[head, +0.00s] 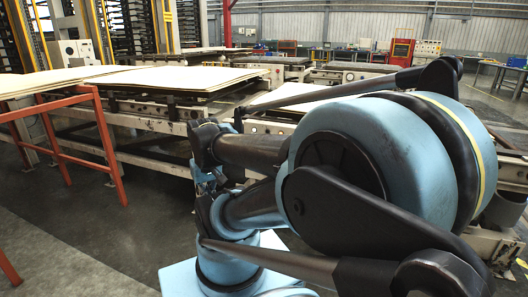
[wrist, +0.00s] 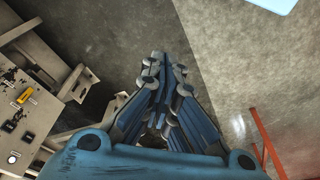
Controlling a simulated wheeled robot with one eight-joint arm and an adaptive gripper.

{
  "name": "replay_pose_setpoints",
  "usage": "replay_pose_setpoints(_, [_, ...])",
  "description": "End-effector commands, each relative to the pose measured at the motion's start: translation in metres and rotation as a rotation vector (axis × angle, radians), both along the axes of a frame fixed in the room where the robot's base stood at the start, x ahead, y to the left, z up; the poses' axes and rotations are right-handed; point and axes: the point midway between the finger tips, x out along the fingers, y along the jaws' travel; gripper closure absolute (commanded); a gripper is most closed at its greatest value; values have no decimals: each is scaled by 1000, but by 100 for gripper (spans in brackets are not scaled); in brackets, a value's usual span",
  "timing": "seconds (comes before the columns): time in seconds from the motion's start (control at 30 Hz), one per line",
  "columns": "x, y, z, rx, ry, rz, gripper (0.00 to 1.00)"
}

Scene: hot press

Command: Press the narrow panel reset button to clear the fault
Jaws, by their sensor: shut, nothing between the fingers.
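My gripper (wrist: 165,62) is shut and empty in the wrist view, its fingertips close together above bare grey floor. I cannot pick out the narrow panel or its reset button for certain in either view. At the left of the wrist view is a beige machine part (wrist: 45,110). It carries a small yellow piece (wrist: 25,95), small dark fittings (wrist: 28,137) and a round white spot (wrist: 12,159). These are too small to identify. My gripper is to the right of them and apart from them. In the head view my arm covers much of the right side.
An orange-red rail (head: 105,145) stands at the left. Stacks of pale boards (head: 175,79) lie on the beige conveyor frame (head: 140,148). A red cabinet (head: 402,52) and other equipment stand far back. Open floor (head: 110,220) lies between the rail and my arm.

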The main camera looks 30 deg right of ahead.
Motion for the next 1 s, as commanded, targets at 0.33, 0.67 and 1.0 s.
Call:
replay_pose_setpoints(0.33, [0, 0, 0, 0, 0, 0, 100])
replay_pose_setpoints(0.67, [34, -17, 24, -41, -48, -17, 100])
replay_pose_setpoints(1.0, [116, -65, 45, -130, -112, -41, 100])
